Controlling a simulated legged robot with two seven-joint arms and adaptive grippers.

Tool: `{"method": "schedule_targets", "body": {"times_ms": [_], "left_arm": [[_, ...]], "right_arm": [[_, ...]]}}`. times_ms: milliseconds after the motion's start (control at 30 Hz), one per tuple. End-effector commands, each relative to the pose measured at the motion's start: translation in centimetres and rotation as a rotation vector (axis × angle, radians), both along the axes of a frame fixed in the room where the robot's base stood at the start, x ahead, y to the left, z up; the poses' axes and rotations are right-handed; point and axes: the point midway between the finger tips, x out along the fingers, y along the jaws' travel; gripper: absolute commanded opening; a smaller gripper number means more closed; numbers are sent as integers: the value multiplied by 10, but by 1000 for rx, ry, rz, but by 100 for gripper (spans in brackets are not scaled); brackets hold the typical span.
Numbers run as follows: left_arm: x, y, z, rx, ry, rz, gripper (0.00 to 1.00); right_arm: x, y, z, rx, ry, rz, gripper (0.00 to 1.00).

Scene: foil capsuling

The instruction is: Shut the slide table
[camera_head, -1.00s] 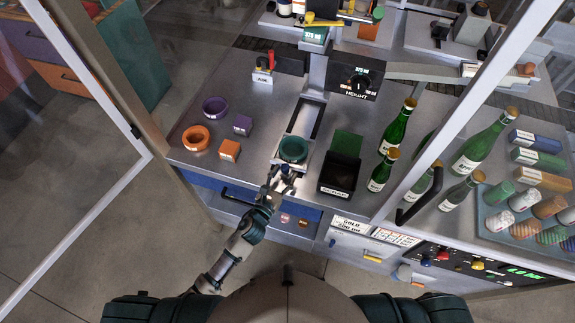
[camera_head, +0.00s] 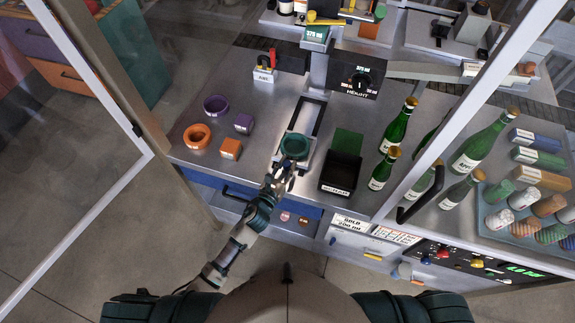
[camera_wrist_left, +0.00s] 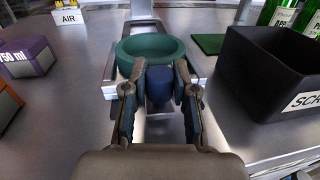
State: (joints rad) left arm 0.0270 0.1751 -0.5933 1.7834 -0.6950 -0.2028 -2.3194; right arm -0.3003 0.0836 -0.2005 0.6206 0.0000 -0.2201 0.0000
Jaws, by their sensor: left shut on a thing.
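The slide table is a small metal carriage (camera_wrist_left: 109,90) on a track (camera_head: 317,112) that runs away from me. A green ring-shaped cup (camera_head: 295,147) sits on it; it also fills the top middle of the left wrist view (camera_wrist_left: 156,48). A dark blue knob (camera_wrist_left: 159,88) is at the carriage's near side. My left gripper (camera_head: 284,167) is shut on this knob, one finger on each side. In the head view the gripper mostly hides the knob. My right gripper is out of view.
A black bin marked scrap (camera_head: 339,174) stands close to the right. An orange block (camera_head: 230,149), orange ring (camera_head: 197,137), purple block (camera_head: 243,123) and purple ring (camera_head: 215,107) lie to the left. Green bottles (camera_head: 398,126) stand farther right. The height panel (camera_head: 359,80) is behind.

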Motion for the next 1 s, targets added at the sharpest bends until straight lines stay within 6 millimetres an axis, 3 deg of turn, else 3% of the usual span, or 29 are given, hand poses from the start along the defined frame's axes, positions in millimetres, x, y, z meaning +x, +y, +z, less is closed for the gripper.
{"method": "schedule_targets", "body": {"times_ms": [67, 400, 767, 800, 900, 1000], "left_arm": [[4, -6, 0, -3, -3, -10, 0], [69, -26, -1, 0, -2, -7, 0], [75, -28, -1, 0, 0, -8, 0], [75, -29, -1, 0, 0, -8, 32], [75, -28, -1, -1, 1, -8, 53], [75, -28, -1, -1, 0, -7, 53]], "right_arm": [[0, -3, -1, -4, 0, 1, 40], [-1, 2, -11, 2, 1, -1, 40], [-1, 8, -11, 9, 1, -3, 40], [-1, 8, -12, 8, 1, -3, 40], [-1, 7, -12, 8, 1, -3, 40], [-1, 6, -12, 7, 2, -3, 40]]}}
